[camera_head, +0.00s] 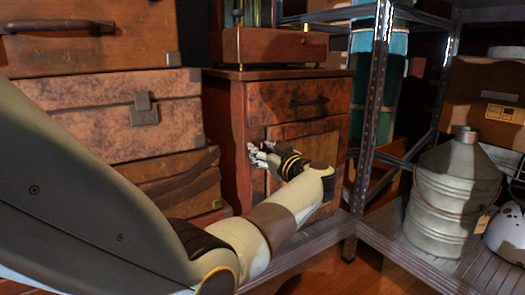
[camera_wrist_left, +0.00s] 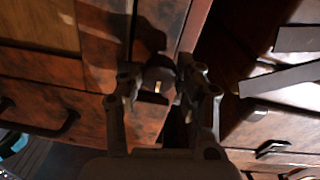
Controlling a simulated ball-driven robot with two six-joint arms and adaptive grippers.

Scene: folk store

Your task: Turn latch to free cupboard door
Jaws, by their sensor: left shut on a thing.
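The small wooden cupboard (camera_head: 240,135) stands in the middle of the head view, with its framed door (camera_head: 318,146) below a drawer front. The door looks closed. My left gripper (camera_head: 255,155) is at the left edge of the cupboard front, beside the door. In the left wrist view its two fingers (camera_wrist_left: 160,95) are shut on a dark rounded latch (camera_wrist_left: 158,72) at the door's edge. The latch is hidden behind the gripper in the head view. My right gripper is not in view.
Stacked old suitcases (camera_head: 120,115) stand close to the cupboard's left. A metal shelf post (camera_head: 375,100) rises to its right. A metal can (camera_head: 453,195) stands on the right shelf. A dark drawer handle (camera_head: 309,103) sits above the door.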

